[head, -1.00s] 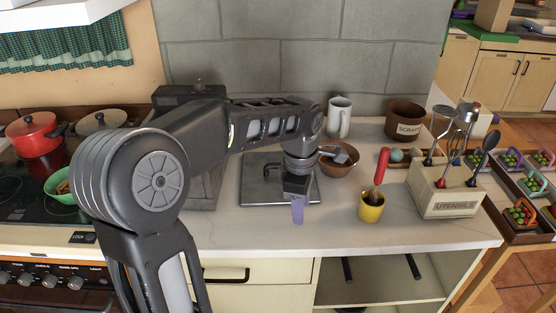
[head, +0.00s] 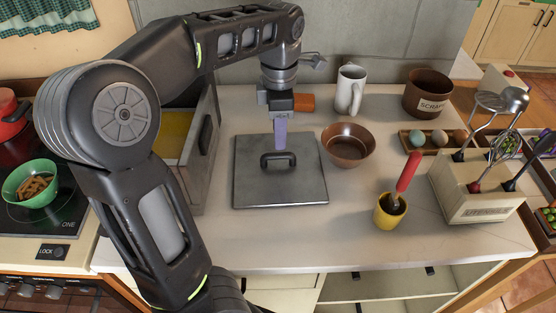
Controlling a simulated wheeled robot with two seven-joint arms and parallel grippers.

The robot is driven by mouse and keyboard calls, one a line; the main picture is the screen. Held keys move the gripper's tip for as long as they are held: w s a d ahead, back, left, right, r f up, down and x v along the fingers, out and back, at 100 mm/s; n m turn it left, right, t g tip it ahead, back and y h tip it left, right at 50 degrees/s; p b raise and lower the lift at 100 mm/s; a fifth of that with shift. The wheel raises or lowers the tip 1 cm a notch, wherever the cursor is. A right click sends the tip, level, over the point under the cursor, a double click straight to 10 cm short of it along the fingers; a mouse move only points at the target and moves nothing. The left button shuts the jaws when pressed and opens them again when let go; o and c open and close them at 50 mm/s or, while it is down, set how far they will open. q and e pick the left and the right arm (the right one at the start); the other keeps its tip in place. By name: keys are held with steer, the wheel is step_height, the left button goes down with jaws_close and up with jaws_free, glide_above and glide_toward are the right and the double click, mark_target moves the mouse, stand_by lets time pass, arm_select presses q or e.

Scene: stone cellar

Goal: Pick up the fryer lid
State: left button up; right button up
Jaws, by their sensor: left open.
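The fryer lid (head: 305,188) is a flat, square grey metal plate with a dark arched handle (head: 263,161) in its middle. It lies flat on the pale counter, to the right of the fryer (head: 201,150), an open metal box with yellow inside. My left gripper (head: 281,145) points down over the lid, open, its purple finger just at the back of the handle. Only one finger shows clearly, and I cannot tell whether it touches the handle. My right gripper is not in view.
A brown bowl (head: 348,150) stands close right of the lid, with a white mug (head: 350,90) behind. A yellow cup (head: 390,213) with a red-handled tool and a utensil box (head: 465,195) stand further right. The counter in front of the lid (head: 290,235) is clear.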

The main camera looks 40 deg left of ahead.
mark_target(278, 155)
arm_select(q)
steer(key=shift+f, duration=1.35)
steer(key=shift+s+f, duration=0.2)
steer(key=shift+f, duration=2.45)
steer(key=shift+c, duration=0.5)
jaws_close()
